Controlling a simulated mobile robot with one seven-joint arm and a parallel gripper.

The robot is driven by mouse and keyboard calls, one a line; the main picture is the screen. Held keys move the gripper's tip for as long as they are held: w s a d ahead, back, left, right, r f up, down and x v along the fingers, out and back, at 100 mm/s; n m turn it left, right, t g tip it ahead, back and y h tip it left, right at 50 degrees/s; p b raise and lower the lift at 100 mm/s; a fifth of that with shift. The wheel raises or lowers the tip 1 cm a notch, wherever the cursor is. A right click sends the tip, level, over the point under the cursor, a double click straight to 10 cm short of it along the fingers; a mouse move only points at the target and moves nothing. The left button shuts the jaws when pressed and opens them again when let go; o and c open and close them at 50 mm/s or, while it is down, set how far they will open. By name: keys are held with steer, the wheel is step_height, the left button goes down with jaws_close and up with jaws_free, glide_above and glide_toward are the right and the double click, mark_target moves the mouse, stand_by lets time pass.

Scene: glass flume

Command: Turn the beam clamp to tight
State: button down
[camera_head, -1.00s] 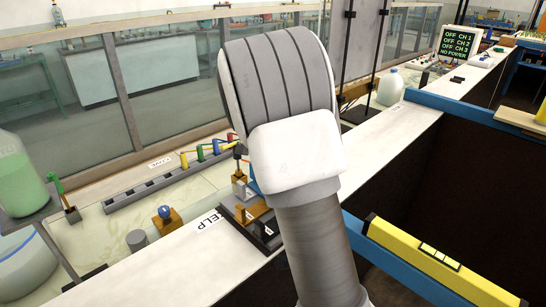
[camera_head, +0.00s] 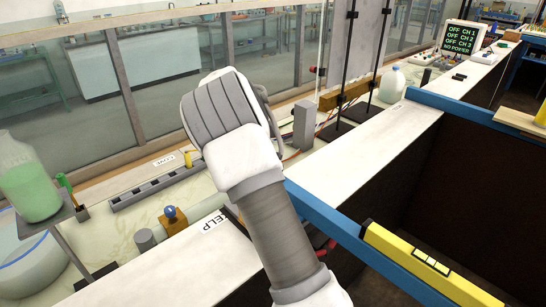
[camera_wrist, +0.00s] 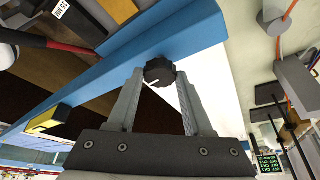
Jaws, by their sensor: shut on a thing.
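The beam clamp's black fluted knob (camera_wrist: 160,72) is in the upper middle of the wrist view, at the edge of the blue beam (camera_wrist: 95,78). A short white mark shows on its face, towards the lower left. My gripper (camera_wrist: 160,76) has one grey finger on each side of the knob, with the fingertips shut on it. The head view shows the blue beam (camera_head: 335,228) running past my arm, but my arm hides the knob and my fingers there. Any tight or loose labels cannot be made out.
In the head view, a yellow level (camera_head: 425,262) lies along the beam. A bottle of green liquid (camera_head: 30,180) stands at the left. A blue-topped brass block (camera_head: 172,218) and a grey cylinder (camera_head: 145,240) stand on the bench. A red-handled tool (camera_wrist: 50,44) shows in the wrist view.

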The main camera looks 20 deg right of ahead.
steer(key=shift+m+p, duration=0.3)
steer(key=shift+m, duration=0.3)
steer(key=shift+g, duration=0.3)
steer(key=shift+c, duration=1.5)
jaws_free()
steer(key=shift+w+r, duration=0.1)
steer(key=p+v, duration=0.1)
steer(key=v, duration=1.6)
steer(key=shift+r+p, duration=0.15)
steer(key=shift+p, duration=0.25)
steer(key=shift+d, duration=0.1)
steer(key=shift+d, duration=0.1)
